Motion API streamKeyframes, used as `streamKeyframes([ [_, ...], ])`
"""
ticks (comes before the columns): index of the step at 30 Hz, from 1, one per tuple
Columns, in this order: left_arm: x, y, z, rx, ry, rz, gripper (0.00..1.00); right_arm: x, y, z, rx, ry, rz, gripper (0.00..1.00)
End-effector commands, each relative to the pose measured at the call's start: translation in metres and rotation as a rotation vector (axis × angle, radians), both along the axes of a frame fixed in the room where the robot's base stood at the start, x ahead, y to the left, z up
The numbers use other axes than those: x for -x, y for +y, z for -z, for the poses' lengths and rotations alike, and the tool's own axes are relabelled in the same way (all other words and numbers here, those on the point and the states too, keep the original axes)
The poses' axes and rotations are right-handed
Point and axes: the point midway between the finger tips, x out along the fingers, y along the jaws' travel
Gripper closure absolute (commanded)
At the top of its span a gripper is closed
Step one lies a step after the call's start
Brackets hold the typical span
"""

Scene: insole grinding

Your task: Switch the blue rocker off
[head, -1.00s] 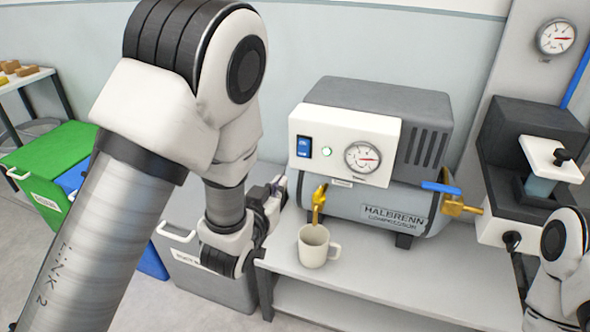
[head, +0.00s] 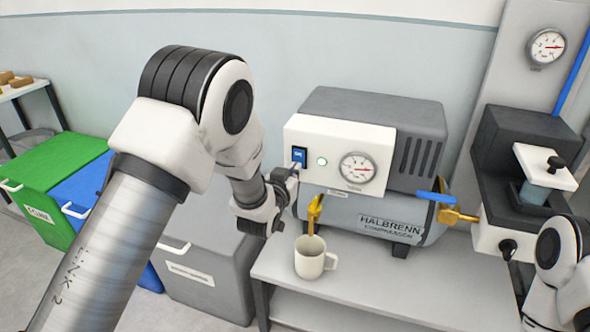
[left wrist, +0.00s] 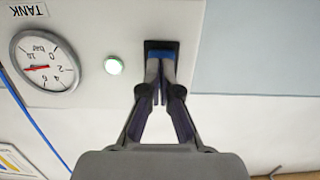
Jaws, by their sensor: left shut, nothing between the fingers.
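The blue rocker (head: 299,155) sits in a dark frame at the left of the compressor's white panel (head: 331,135). A small green lamp (head: 322,161) is lit beside it. My left gripper (head: 293,172) is shut and empty, with its fingertips at the lower part of the rocker. In the left wrist view, which is upside down, the fingertips (left wrist: 160,68) overlap the rocker (left wrist: 160,55) and hide part of it. I cannot tell if they touch it. My right gripper is out of view.
A white mug (head: 312,262) stands on the bench (head: 370,275) below a brass tap (head: 314,209). A gauge (head: 357,168) is on the panel. A blue-handled valve (head: 438,197) sticks out at the right. Green, blue and grey bins stand at the left.

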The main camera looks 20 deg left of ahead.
Motion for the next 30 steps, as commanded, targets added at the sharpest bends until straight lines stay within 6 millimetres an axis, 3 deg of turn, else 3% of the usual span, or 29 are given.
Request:
streamKeyframes([
  [4, -0.009, 0.0, 0.001, 0.0, 0.0, 0.0, 1.0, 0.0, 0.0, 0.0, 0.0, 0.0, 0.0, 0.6],
  [14, -0.01, 0.0, 0.004, 0.0, -0.005, 0.0, 1.0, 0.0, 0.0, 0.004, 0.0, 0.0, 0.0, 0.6],
  [23, -0.02, -0.001, 0.016, 0.007, -0.183, 0.001, 1.0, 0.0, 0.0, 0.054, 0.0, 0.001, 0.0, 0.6],
  [25, -0.02, -0.001, 0.006, 0.007, -0.189, 0.0, 1.0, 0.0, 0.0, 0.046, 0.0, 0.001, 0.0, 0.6],
  [30, -0.02, -0.001, 0.006, 0.007, -0.187, 0.0, 1.0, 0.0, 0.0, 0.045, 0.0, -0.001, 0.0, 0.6],
])
